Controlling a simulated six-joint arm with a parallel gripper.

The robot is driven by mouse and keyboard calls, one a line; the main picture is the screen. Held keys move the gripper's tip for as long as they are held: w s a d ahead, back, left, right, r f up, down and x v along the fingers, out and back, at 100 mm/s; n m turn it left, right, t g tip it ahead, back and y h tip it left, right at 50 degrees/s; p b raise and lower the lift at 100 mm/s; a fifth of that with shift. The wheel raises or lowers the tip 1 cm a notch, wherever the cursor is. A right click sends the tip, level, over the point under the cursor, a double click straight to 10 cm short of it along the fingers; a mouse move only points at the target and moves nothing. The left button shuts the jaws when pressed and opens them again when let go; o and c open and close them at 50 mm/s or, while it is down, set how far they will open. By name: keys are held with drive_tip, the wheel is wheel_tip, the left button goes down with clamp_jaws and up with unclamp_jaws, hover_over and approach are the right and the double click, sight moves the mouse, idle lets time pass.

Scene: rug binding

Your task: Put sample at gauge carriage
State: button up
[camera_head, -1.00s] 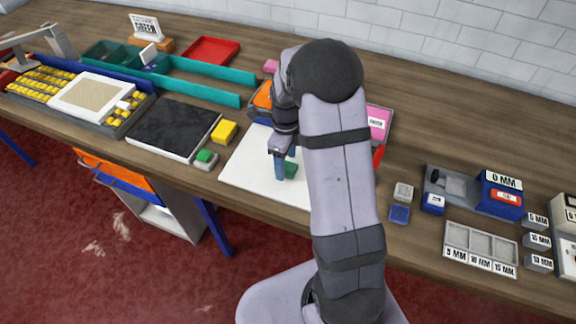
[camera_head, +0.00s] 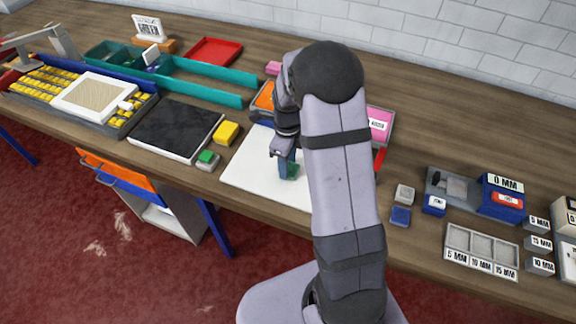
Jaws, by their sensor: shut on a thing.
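A small green sample (camera_head: 292,171) is at the white board (camera_head: 245,177) in the middle of the bench. My gripper (camera_head: 287,168), with blue fingers pointing down, is shut on it. My arm hides part of the sample and board, so I cannot tell whether the sample touches the board. The gauge (camera_head: 462,206) stands to the right, a grey base with a blue block (camera_head: 500,196) reading "0 MM". A small blue part with a white label (camera_head: 434,204) is at its left front; I cannot tell which part is the carriage.
A grey sample (camera_head: 404,194) and a blue sample (camera_head: 400,216) lie between my arm and the gauge. A tray marked in mm (camera_head: 482,251) and several labelled blocks (camera_head: 540,243) are at the right. A dark slab (camera_head: 175,128) and yellow block (camera_head: 226,133) are left of the board.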

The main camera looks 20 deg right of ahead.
wheel_tip(320, 180, up, 10)
drive_tip(key=b, duration=0.2)
drive_tip(key=shift+f, duration=0.2)
drive_tip(key=d, duration=1.2)
hover_over(455, 188)
drive_tip(key=shift+f+p, duration=1.4)
drive_tip(key=shift+f, duration=3.25)
drive_tip(key=shift+f, duration=0.15)
